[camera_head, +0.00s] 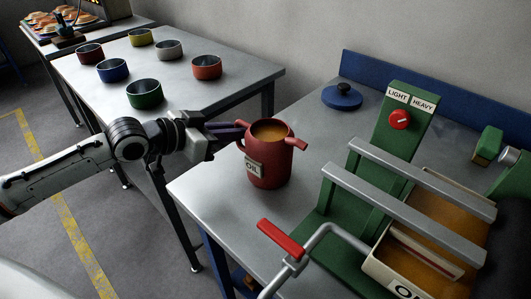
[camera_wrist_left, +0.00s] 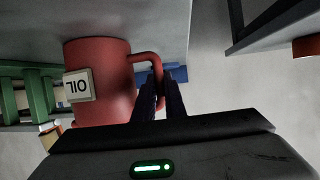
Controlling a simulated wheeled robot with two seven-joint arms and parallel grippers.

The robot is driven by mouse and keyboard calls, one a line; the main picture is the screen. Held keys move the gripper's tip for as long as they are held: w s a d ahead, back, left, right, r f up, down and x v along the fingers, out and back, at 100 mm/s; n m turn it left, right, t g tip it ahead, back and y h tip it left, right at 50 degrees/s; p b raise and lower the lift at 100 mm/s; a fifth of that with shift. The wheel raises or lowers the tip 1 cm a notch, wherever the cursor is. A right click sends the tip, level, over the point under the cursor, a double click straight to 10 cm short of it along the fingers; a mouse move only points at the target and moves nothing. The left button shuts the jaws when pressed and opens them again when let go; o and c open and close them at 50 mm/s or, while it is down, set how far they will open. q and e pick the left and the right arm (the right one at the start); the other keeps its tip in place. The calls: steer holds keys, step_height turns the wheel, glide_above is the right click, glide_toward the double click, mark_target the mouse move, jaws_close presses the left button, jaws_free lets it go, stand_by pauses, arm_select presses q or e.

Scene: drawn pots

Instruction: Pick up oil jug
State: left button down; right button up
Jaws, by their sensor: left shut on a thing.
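The oil jug (camera_head: 270,165) is a red pot with side handles and a white "OIL" label, filled with an amber liquid. It stands upright at the left part of the grey table in the head view. It also shows in the left wrist view (camera_wrist_left: 105,75), where its handle reaches between the fingers. My left gripper (camera_head: 238,132) is shut on the jug's left handle; in the left wrist view the gripper (camera_wrist_left: 162,85) has its dark fingers on either side of the handle. Whether the jug's base touches the table is hard to tell. My right gripper is not in view.
A green machine (camera_head: 385,150) with a red knob, grey bars and an oil-labelled tray (camera_head: 385,265) stands right of the jug. A blue lid (camera_head: 342,97) lies behind. Several coloured bowls sit on another table (camera_head: 215,95) at the left.

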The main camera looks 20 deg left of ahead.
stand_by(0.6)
arm_select(q)
step_height(320, 180, up, 10)
steer(key=shift+w+r, duration=0.1)
steer(key=shift+r, duration=0.1)
stand_by(0.5)
